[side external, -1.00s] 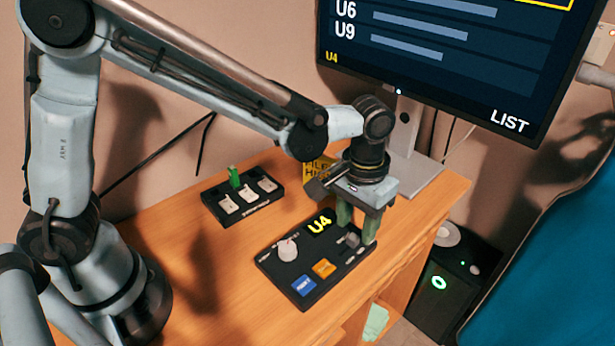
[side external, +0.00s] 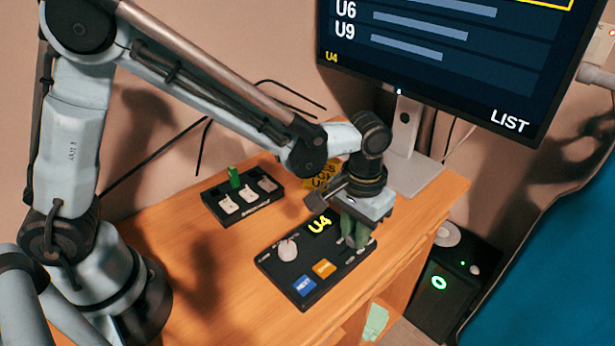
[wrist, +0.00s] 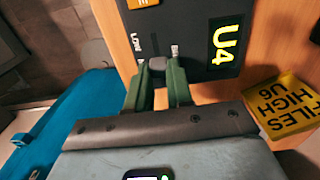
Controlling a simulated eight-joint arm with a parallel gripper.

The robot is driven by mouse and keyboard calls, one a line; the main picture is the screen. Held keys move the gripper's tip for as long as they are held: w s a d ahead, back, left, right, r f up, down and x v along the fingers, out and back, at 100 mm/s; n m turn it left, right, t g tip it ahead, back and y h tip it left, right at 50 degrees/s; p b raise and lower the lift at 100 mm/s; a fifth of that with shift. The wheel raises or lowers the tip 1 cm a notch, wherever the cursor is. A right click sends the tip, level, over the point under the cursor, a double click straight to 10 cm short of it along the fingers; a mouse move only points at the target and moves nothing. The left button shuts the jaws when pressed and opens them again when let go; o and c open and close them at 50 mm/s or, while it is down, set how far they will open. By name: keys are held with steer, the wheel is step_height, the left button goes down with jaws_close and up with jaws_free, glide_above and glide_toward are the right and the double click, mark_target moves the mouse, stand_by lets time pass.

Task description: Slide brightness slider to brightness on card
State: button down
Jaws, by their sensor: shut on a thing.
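The black control panel (side external: 300,262) lies on the desk with a yellow "U4" readout. Its slider has a grey knob (wrist: 158,63) in a slot near the panel's right end. My gripper (side external: 354,240) is shut on the knob, with its green fingers on either side of it in the wrist view (wrist: 159,72). In the side view the fingers hide the knob. A "LOW" label is beside the slot; another label is partly hidden by a finger. The yellow card (wrist: 286,106) reads "FILES HIGH U6" and stands behind my gripper in the side view (side external: 321,177).
The panel also has a white dial (side external: 287,250), a blue "NEXT" button (side external: 304,286) and an orange button (side external: 324,268). A black switch box (side external: 243,203) with a green piece stands at the back left. A monitor (side external: 450,75) rises behind. The front left desk is clear.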

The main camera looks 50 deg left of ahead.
steer(key=shift+w, duration=1.7)
steer(key=c, duration=1)
jaws_free()
step_height(320, 180, up, 12)
steer(key=shift+s+a+r, duration=0.1)
steer(key=shift+a, duration=0.05)
